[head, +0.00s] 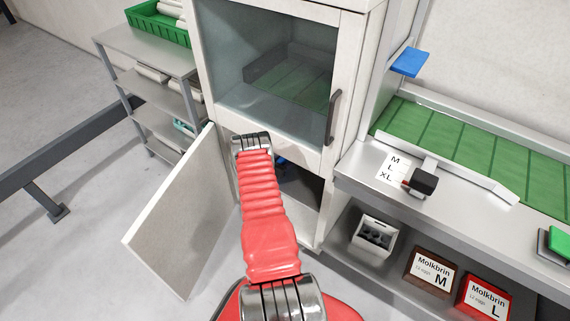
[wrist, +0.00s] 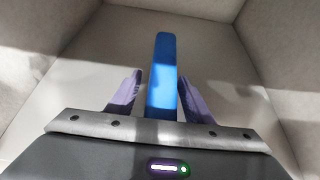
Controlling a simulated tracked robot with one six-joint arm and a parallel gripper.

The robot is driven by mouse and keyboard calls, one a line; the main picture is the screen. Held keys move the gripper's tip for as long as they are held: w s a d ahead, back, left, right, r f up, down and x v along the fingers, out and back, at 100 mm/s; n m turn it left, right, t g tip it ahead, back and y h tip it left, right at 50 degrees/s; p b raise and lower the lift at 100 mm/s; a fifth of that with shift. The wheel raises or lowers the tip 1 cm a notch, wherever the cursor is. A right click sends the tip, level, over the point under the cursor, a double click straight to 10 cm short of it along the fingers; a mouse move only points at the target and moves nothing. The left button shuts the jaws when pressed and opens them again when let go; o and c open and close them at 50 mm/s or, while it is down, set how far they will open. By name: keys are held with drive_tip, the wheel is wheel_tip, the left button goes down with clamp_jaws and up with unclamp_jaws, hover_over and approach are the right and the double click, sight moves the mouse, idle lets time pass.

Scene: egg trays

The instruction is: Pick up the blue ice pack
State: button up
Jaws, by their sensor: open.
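The blue ice pack (wrist: 163,75) is a narrow upright blue slab in the wrist view, inside a pale box-like compartment. My gripper (wrist: 160,85) is open, with one purple finger on each side of the pack and a visible gap at both sides. The pack's lower end is hidden behind the gripper body. In the head view, my red arm reaches into the lower opening of the white cabinet (head: 228,128). My gripper is hidden there, and only a small dark-blue patch shows beside the arm in the opening.
The cabinet's lower door (head: 180,215) stands open to the left. Compartment walls close in on both sides in the wrist view. A steel counter (head: 420,210) with a green conveyor (head: 460,145) is to the right, with boxes beneath. A grey shelf (head: 150,55) stands behind left.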

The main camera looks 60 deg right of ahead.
drive_tip(key=shift+d+f, duration=0.1)
drive_tip(key=shift+d, duration=0.15)
drive_tip(key=shift+c, duration=0.2)
clamp_jaws()
idle(0.6)
